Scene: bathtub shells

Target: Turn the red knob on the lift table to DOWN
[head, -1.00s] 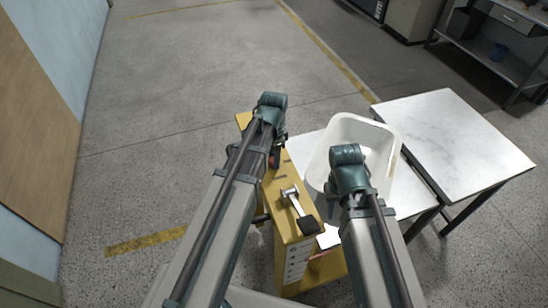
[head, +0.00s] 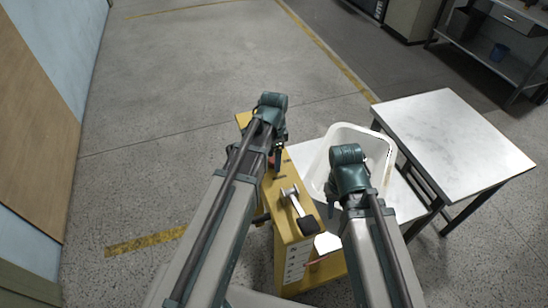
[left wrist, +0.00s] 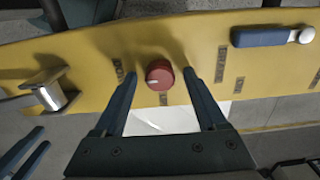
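The red knob (left wrist: 160,74) sits on the yellow lift-table panel (left wrist: 90,45). Its white mark points to the lower left in the left wrist view. My left gripper (left wrist: 160,76) is open, with one finger on each side of the knob and gaps visible. In the head view, my left gripper (head: 277,150) covers most of the knob. My right gripper (head: 333,200) is above the lift table's near part, its fingers mostly hidden there. Two separated blue fingers, apparently its own, show in the left wrist view (left wrist: 25,152).
A white tub (head: 378,148) stands on the lift table's white top (head: 414,195). A metal lever (head: 294,203) with a black end is on the yellow housing. A marble-topped table (head: 450,135) stands right. Open floor (head: 190,90) lies left and beyond.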

